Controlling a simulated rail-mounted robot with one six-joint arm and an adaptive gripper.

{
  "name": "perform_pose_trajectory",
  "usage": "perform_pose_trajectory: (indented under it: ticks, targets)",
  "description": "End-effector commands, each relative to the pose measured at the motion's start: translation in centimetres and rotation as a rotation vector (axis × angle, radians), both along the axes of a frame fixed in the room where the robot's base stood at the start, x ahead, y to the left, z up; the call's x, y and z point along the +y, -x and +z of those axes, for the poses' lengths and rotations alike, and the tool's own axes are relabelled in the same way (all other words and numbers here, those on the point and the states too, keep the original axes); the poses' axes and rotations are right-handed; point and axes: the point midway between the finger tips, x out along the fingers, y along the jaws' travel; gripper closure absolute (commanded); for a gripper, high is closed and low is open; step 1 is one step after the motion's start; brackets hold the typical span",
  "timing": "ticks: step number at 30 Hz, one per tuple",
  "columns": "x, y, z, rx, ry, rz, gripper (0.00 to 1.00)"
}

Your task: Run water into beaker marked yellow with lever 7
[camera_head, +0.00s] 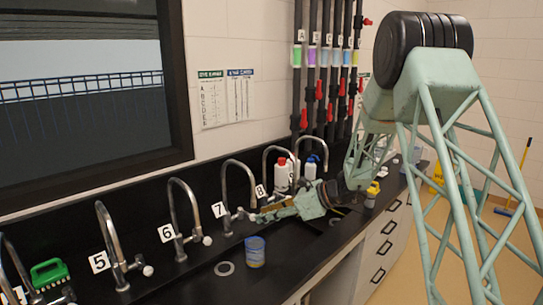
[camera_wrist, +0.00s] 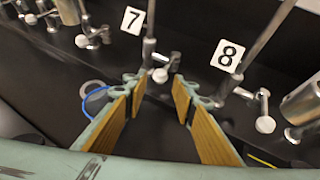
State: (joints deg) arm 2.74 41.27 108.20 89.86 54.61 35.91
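Tap 7 (camera_head: 226,182) has its number card (camera_head: 220,210) at its left. Its lever ends in a pale knob (camera_wrist: 160,75), seen between and just beyond my fingertips in the wrist view. My gripper (camera_head: 263,214) is open and empty, its orange pads (camera_wrist: 158,88) apart on either side of the knob. I cannot tell whether either finger touches the lever.
Tap 8 (camera_wrist: 262,45) and its lever knob (camera_wrist: 265,125) are close to the right finger. Tap 6 (camera_head: 172,205) stands to the left. Bottles (camera_head: 282,173) stand behind my gripper. The left front counter is clear.

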Motion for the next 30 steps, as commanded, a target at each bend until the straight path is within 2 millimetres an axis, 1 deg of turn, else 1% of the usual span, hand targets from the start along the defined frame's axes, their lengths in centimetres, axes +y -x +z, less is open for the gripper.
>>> perform_pose_trajectory:
  ticks: [6,11,24,30]
  targets:
    - [-1.4,0.5,0.9,0.000,0.000,-0.002,0.75]
    - [-2.0,0.8,1.3,0.000,0.000,-0.001,0.75]
    - [-2.0,0.9,1.4,-0.001,0.002,0.001,0.75]
    - [-1.9,1.7,2.3,-0.019,0.017,0.024,0.75]
